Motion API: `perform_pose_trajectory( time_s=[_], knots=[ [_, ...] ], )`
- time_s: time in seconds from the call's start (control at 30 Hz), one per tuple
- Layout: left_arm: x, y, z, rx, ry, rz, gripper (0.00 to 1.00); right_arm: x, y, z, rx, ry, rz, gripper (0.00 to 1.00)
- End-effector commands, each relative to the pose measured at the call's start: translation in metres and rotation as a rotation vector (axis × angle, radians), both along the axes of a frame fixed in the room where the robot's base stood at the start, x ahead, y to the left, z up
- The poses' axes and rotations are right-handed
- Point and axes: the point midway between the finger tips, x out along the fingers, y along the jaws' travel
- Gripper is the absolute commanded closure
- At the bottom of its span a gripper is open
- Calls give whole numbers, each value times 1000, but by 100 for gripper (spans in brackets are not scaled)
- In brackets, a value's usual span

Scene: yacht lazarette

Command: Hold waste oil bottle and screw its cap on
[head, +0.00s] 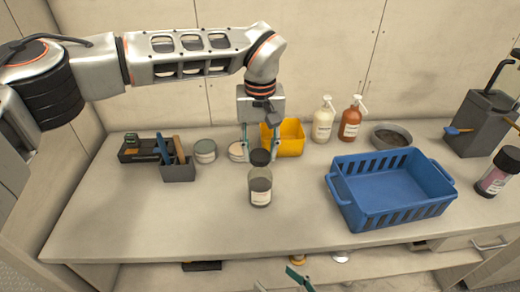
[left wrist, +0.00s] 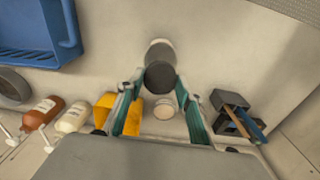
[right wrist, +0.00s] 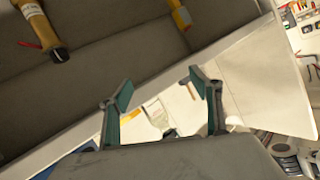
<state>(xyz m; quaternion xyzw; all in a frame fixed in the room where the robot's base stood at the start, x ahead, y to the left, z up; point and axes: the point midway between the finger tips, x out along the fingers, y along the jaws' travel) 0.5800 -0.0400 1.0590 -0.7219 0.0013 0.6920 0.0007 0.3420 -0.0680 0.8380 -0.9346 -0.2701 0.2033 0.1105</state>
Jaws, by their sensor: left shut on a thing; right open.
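The dark round cap (head: 260,157) is at the bottle's top end. I cannot tell whether it touches the bottle's mouth. My left gripper (head: 261,148) reaches down from above and is shut on the cap, which shows between its fingers in the left wrist view (left wrist: 160,76). My right gripper (right wrist: 160,100) is open and empty, low at the counter's front; one finger shows at the head view's bottom edge.
A blue basket (head: 395,205) stands right of the bottle. The counter in front of the bottle is clear. A shelf with items lies below.

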Motion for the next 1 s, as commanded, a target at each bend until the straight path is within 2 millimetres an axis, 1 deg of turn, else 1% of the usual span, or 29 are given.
perform_pose_trajectory(
  time_s=[0.03,0.07,0.13,0.2,0.27,0.3,0.37,0.4,0.53,0.67,0.8,0.9,1.0],
  knots=[
    [0,0,0,0,0,0,73,-4,10,13,41,-1,25,36],
    [0,0,0,0,0,0,73,-5,15,22,70,1,35,36],
    [0,0,0,0,0,0,73,0,23,44,130,1,57,36],
    [0,0,0,0,0,0,73,13,24,64,170,-4,67,36],
    [0,0,0,0,0,0,73,27,22,76,182,-13,73,36],
    [0,0,0,0,0,0,73,37,20,80,176,-18,76,36],
    [0,0,0,0,0,0,73,52,14,81,143,-25,88,36],
    [0,0,0,0,0,0,73,63,10,78,107,-28,102,36],
    [0,0,0,0,0,0,73,96,-4,70,-12,-30,165,36],
    [0,0,0,0,0,0,73,127,-19,71,-125,-40,240,36],
    [0,0,0,0,0,0,73,154,-33,81,-227,-59,330,36],
    [0,0,0,0,0,0,73,168,-42,91,-279,-74,388,36],
    [0,0,0,0,0,0,73,176,-48,101,-315,-88,436,36]
  ],
)
